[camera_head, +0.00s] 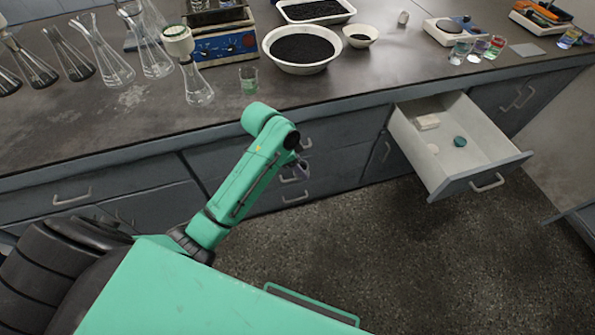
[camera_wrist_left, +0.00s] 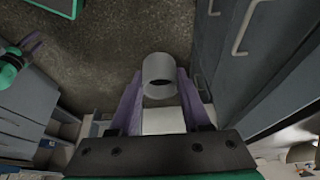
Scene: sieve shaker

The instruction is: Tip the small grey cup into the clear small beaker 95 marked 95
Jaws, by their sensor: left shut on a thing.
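My left gripper (camera_head: 300,168) hangs in front of the bench drawers, below the bench top, partly hidden behind my arm. In the left wrist view its purple fingers (camera_wrist_left: 160,95) are shut on the small grey cup (camera_wrist_left: 159,68). The cup's dark opening shows; its contents cannot be made out. A small clear beaker (camera_head: 248,80) with a greenish tint stands near the bench's front edge, above my arm. Other small beakers (camera_head: 460,51) with coloured parts stand at the right. I cannot read the number 95 on any of them.
Several glass flasks (camera_head: 110,68) stand at the left; one flask (camera_head: 197,88) with a pale top is left of the nearest beaker. A white bowl (camera_head: 300,66) of dark grains stands right of it. An open drawer (camera_head: 490,145) juts out at the right.

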